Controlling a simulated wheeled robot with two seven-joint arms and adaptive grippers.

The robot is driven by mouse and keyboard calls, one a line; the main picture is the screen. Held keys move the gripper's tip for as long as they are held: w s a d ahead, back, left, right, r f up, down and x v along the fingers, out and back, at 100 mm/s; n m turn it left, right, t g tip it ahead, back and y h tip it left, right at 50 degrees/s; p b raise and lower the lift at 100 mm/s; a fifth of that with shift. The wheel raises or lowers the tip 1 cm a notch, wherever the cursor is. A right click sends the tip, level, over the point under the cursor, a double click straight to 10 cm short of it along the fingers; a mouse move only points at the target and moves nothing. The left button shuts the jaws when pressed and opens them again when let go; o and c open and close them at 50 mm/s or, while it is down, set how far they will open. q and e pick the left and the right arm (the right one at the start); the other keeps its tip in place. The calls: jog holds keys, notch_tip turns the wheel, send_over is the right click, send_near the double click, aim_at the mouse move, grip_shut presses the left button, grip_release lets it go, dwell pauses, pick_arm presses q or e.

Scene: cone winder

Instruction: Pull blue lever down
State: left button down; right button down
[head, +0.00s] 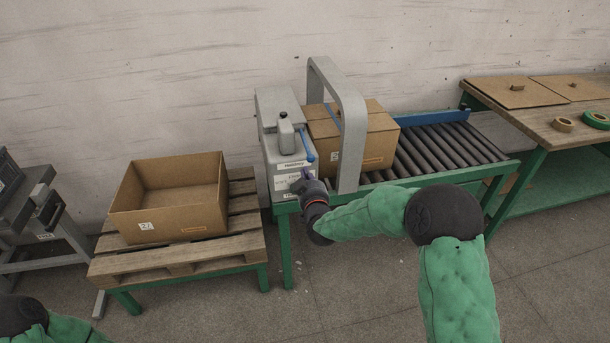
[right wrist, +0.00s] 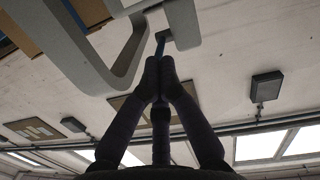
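The blue lever (head: 308,146) is on the front of a grey machine head and slants down from it. It also shows in the right wrist view (right wrist: 161,46), just past my fingertips. My right gripper (head: 305,174) is just below the lever's lower end, in front of the white labels. In the right wrist view my right gripper's fingers (right wrist: 160,62) come together, with almost no gap at the tips. They line up with the lever there, but whether they touch it is hard to tell. My left gripper is out of view.
A grey arch (head: 349,130) stands beside the lever, over a closed carton (head: 376,135) on a roller conveyor (head: 450,147). An open carton (head: 190,204) sits on a pallet (head: 243,241) at the left. A workbench (head: 545,127) with tape rolls is at the right.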

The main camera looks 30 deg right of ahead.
jog(key=s+a+f+p, duration=0.1)
jog(key=s+f, duration=0.2)
jog(key=s, duration=0.4)
jog(key=shift+a+f, duration=0.2)
jog(key=shift+a, duration=0.2)
jog(key=shift+w, duration=0.1)
jog(key=s+a+f+g+y+p, duration=0.1)
jog(key=s+a+f+g+y, duration=0.3)
jog(key=f, duration=0.6)
jog(key=s+a+f+g+y, duration=0.1)
jog(key=s+a+f+g, duration=0.15)
jog(key=a+f, duration=0.55)
jog(key=s+a+f+g+y, duration=0.1)
jog(key=s+a+f+g, duration=0.1)
jog(key=s, duration=0.4)
jog(key=s+a+f+m+g+y, duration=0.1)
jog(key=s+a+f+g, duration=0.2)
jog(key=s+f, duration=0.4)
jog(key=s+a+f+g+y, duration=0.1)
jog(key=s+a+f+g, duration=0.2)
jog(key=s, duration=0.4)
jog(key=shift+a+f+g+y, duration=0.25)
jog(key=shift+f+g+y, duration=0.05)
jog(key=shift+f+g, duration=0.5)
